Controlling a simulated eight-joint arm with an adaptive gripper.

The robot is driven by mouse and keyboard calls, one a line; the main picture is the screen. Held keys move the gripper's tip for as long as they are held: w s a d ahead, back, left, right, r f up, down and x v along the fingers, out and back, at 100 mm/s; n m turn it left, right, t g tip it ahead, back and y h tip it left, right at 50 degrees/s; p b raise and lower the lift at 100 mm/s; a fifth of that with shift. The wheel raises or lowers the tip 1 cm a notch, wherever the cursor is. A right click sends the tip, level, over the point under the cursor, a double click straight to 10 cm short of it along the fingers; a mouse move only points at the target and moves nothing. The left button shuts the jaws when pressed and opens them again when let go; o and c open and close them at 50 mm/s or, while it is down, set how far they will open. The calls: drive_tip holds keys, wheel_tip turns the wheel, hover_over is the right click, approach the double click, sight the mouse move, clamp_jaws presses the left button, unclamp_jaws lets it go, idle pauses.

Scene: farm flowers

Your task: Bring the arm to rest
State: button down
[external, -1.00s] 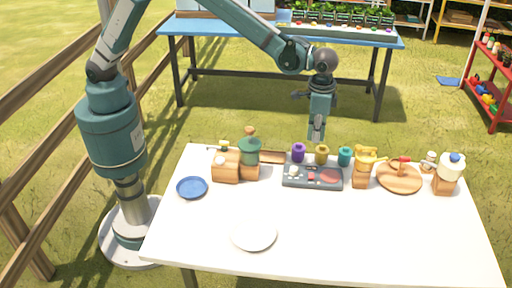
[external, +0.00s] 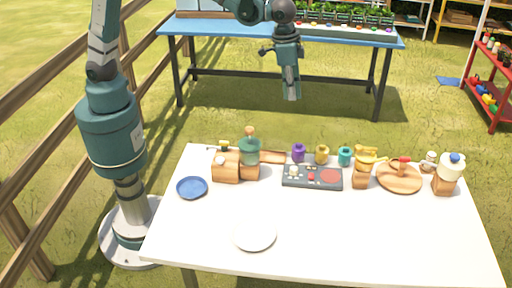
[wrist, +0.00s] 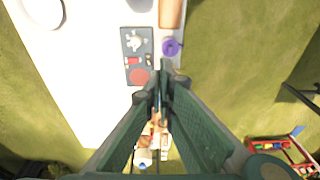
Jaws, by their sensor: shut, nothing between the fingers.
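My gripper (external: 291,97) hangs pointing down, high above the back edge of the white table (external: 350,235). It is shut and empty. In the wrist view its closed fingertips (wrist: 161,68) show against the table's edge, near the dark tray (wrist: 137,45) and the purple jar (wrist: 171,46). Nothing touches the gripper. The wrist view hides part of the table behind the fingers.
On the table stand a dark tray (external: 300,184), purple (external: 298,153), yellow (external: 322,154) and teal (external: 345,156) jars, a blue plate (external: 192,188), a white plate (external: 255,236) and a round wooden board (external: 400,178). A blue table (external: 215,30) stands behind. A wooden fence is at left.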

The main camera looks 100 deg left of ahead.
drive_tip(key=s+a+r+t, duration=0.1)
drive_tip(key=s+a+r, duration=0.2)
drive_tip(key=s, duration=0.4)
drive_tip(key=s+a+r+t, duration=0.1)
drive_tip(key=s+a+r, duration=0.2)
drive_tip(key=s, duration=0.4)
drive_tip(key=s+a+r+t, duration=0.1)
drive_tip(key=s+a+r, duration=0.2)
drive_tip(key=s, duration=0.4)
drive_tip(key=s+a+f+t, duration=0.1)
drive_tip(key=s+a+f, duration=0.1)
drive_tip(key=s, duration=0.8)
drive_tip(key=s+a+f+t, duration=0.1)
drive_tip(key=s+a+f, duration=0.1)
drive_tip(key=s, duration=0.7)
drive_tip(key=shift+s+a+f+t, duration=0.3)
drive_tip(key=shift+s+a, duration=0.05)
drive_tip(key=c, duration=3.1)
unclamp_jaws()
drive_tip(key=shift+c, duration=0.2)
